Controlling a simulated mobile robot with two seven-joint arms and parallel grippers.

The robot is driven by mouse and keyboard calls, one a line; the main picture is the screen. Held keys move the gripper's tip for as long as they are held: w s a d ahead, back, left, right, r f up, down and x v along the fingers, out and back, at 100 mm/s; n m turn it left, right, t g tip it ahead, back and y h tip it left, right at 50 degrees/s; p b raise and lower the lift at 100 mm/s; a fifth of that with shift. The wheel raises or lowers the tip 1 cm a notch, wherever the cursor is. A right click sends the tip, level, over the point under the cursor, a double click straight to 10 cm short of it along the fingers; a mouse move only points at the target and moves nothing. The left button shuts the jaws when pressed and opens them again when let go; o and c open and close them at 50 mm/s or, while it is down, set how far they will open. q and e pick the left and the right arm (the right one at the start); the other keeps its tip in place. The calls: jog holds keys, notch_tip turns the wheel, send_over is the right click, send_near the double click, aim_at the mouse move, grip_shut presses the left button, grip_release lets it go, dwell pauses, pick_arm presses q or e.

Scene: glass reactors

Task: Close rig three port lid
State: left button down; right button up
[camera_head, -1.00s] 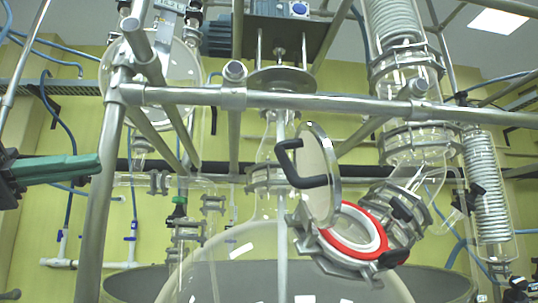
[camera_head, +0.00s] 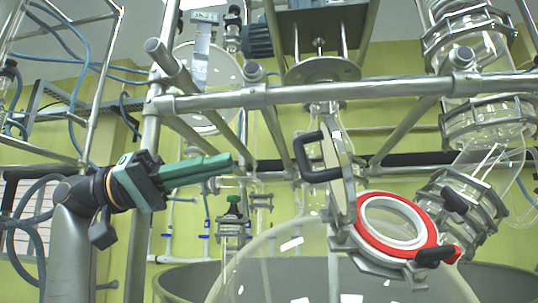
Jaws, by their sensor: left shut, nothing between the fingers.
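The port lid (camera_head: 341,172) is a round clear disc in a metal rim with a black handle (camera_head: 311,158) on its left face. It stands open, nearly upright, at the left edge of the port. The port (camera_head: 392,222) has a red and white ring seal and sits on the shoulder of the large glass reactor (camera_head: 272,262). My left gripper (camera_head: 232,163), with green fingers, is shut and empty. It points right, left of the lid handle in the picture, with a gap between. My right gripper is not in view.
A metal frame bar (camera_head: 290,95) crosses above the lid, with a slanting bar (camera_head: 186,78) at the left. A jointed glass fitting (camera_head: 462,212) stands right of the port. A green-capped fitting (camera_head: 232,212) shows below my left fingers.

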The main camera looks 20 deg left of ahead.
aim_at(332, 137)
pick_arm(q)
jog(key=p+x, duration=0.1)
jog(key=x, duration=1.2)
jog(key=shift+d+f+p, duration=0.1)
jog(key=shift+p, duration=0.2)
